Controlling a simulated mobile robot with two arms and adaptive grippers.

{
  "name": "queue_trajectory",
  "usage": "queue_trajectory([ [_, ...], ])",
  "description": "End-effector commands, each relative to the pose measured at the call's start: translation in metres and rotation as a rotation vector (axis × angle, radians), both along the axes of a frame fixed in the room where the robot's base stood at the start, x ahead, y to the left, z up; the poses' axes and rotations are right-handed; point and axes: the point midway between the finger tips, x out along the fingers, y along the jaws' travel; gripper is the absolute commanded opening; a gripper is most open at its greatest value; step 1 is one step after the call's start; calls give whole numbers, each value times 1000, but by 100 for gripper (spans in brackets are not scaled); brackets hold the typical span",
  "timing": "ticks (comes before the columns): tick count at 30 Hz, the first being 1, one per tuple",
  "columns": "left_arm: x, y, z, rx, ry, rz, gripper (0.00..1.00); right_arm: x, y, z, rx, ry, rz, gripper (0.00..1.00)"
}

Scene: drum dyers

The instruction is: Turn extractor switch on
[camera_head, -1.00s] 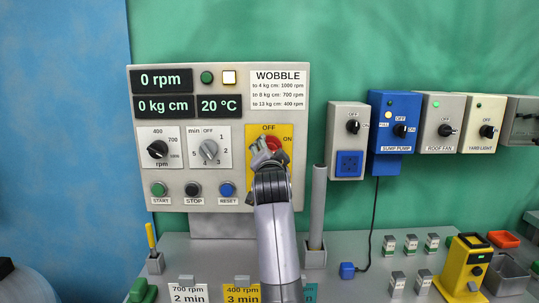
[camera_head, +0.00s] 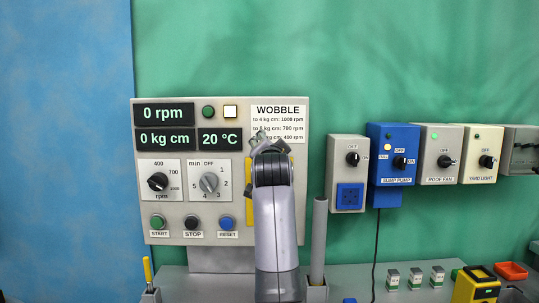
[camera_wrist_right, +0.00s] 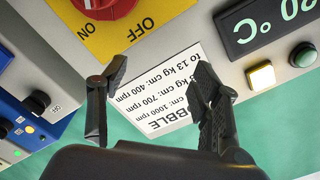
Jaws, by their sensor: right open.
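No label reading "extractor" is legible. A red rotary switch (camera_wrist_right: 103,6) on a yellow OFF/ON plate (camera_wrist_right: 140,30) shows upside down in the right wrist view; in the head view my arm hides the red switch. Wall switches in the head view are a grey box with a blue socket (camera_head: 349,152), the blue SUMP PUMP (camera_head: 399,161), ROOF FAN (camera_head: 445,160) and YARD LIGHT (camera_head: 487,161). My right gripper (camera_head: 262,142) is open and empty before the lower part of the WOBBLE label (camera_head: 279,111). My left gripper is not in view.
The grey control panel (camera_head: 147,254) carries displays, two black or grey dials and several buttons. A grey upright tube (camera_head: 319,240) stands right of my arm. A yellow-black device (camera_head: 473,285) and small green-white boxes (camera_head: 415,278) stand on the bench at right.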

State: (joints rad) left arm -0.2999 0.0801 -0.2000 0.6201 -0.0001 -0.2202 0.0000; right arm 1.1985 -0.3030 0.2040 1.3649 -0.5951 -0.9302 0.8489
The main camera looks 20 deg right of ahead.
Motion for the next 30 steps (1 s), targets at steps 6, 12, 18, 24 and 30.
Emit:
queue_trajectory([
  [6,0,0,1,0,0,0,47,-4,-5,4,-86,17,-11,59],
  [12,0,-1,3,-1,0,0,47,-27,-19,21,-543,124,-60,59],
  [18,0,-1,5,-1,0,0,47,-55,-20,31,-1138,295,-112,59],
  [24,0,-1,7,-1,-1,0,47,-81,-8,28,-1737,490,-146,59],
  [30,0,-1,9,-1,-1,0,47,-104,9,9,-2346,699,-158,59],
])
